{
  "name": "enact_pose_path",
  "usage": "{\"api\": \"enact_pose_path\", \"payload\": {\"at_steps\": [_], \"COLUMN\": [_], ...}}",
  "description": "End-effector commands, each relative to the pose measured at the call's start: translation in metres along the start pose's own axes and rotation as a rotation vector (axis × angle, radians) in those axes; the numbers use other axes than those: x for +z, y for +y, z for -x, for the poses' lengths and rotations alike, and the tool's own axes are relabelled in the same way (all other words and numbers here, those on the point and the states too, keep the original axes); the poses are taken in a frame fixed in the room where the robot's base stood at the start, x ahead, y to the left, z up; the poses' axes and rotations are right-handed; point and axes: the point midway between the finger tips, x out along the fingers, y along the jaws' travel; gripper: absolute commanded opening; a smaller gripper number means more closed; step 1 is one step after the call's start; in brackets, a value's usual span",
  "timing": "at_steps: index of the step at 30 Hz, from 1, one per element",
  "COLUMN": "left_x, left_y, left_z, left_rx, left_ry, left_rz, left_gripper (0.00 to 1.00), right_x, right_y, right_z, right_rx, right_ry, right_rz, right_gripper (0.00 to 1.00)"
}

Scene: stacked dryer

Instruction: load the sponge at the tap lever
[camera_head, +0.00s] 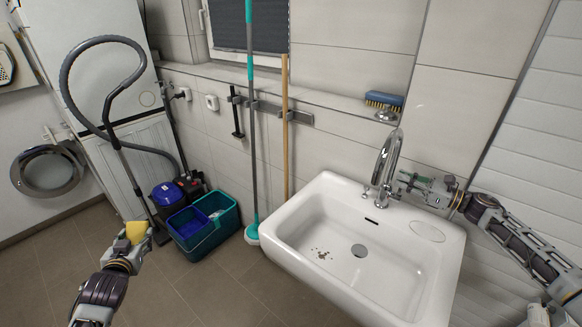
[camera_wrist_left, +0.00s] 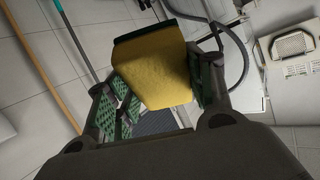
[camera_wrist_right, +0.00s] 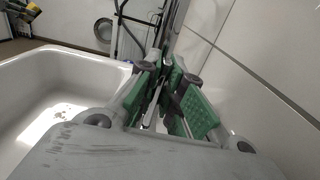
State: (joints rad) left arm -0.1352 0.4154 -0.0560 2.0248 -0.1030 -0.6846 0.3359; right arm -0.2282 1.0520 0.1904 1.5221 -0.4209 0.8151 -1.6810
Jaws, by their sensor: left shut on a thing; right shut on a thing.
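The yellow sponge (camera_head: 136,231) is in my left gripper (camera_head: 134,240), at the lower left of the head view and away from the sink. In the left wrist view the sponge (camera_wrist_left: 158,66) sits between the green finger pads, with a dark layer along one edge. The chrome tap (camera_head: 386,160) stands at the back of the white sink (camera_head: 290,237). My right gripper (camera_head: 408,182) is at the tap's right side, shut on the tap lever. In the right wrist view its green pads (camera_wrist_right: 163,98) close around a thin metal part, mostly hidden.
A blue brush (camera_head: 384,99) lies on the ledge above the tap. Blue and green buckets (camera_head: 213,236), a mop (camera_head: 251,130) and a vacuum cleaner (camera_head: 168,196) stand left of the sink. The floor between left gripper and sink is partly clear. Dark specks lie in the basin.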

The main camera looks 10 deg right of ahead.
Motion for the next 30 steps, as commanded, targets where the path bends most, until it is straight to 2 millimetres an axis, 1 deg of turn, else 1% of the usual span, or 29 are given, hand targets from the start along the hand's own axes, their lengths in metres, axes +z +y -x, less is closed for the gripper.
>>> {"api": "enact_pose_path", "payload": {"at_steps": [9,10,15,30], "left_x": [-0.0001,-0.0001,0.0000,0.0000], "left_y": [0.0000,0.0000,0.0000,0.0000], "left_z": [0.0000,0.0000,0.0000,0.0000], "left_rx": [0.000,0.000,0.000,0.000], "left_ry": [0.000,0.000,0.000,0.000], "left_rz": [0.000,0.000,0.000,0.000], "left_gripper": [0.34,0.34,0.34,0.34], "right_x": [-0.0005,-0.0005,-0.0003,-0.0006], "right_y": [-0.0012,-0.0012,-0.0011,-0.0005], "right_z": [0.0005,0.0005,0.0004,0.0031], "right_rx": [-0.002,-0.002,-0.002,0.000], "right_ry": [0.001,0.001,0.001,0.001], "right_rz": [-0.011,-0.011,-0.010,-0.008], "right_gripper": [0.00,0.10,0.31,0.31]}}
